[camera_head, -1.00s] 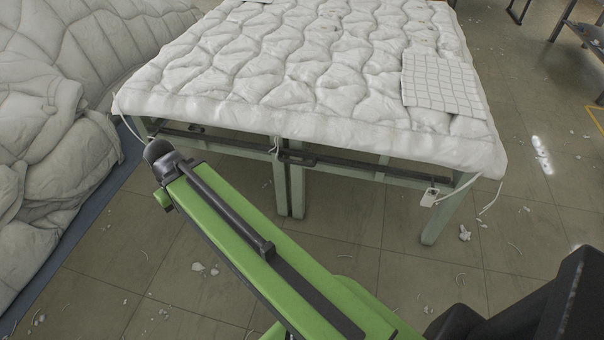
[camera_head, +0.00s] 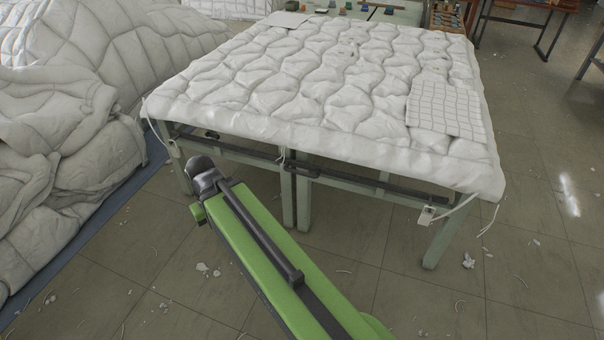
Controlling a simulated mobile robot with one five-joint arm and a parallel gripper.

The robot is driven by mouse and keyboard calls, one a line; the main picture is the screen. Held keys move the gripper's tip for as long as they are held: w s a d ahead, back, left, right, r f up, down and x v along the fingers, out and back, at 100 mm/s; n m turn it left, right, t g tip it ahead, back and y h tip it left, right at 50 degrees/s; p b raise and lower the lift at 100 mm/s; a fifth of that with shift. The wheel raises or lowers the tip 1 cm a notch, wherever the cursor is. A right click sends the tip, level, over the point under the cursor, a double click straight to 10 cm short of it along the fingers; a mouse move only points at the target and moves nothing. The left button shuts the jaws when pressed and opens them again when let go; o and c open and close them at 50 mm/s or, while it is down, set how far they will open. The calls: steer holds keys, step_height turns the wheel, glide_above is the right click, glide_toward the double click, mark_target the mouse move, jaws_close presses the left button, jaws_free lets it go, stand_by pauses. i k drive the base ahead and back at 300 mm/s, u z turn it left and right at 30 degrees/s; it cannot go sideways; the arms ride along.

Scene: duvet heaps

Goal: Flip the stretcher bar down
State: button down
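A dark stretcher bar (camera_head: 380,186) runs level along the near side of a table frame, just under the hanging edge of a white quilted duvet (camera_head: 300,85). A dark bracket or handle (camera_head: 302,172) sits on it near the middle, and a smaller dark fitting shows near its left end. The pale green table legs (camera_head: 447,237) stand below it. My green arm reaches up from the bottom of the picture, and its dark rounded end appears in front of the table's left part. My gripper's fingers do not show.
Heaped white duvets (camera_head: 60,150) lie on a blue mat (camera_head: 75,247) at the left. A white tag (camera_head: 427,215) and cords hang from the table's near corners. Small scraps lie on the tiled floor. A checked cloth (camera_head: 445,108) lies on the duvet. Floor is open at the right.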

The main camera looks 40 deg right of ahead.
mark_target(432, 198)
steer(key=z, duration=0.1)
steer(key=i, duration=0.95)
steer(key=u, duration=0.1)
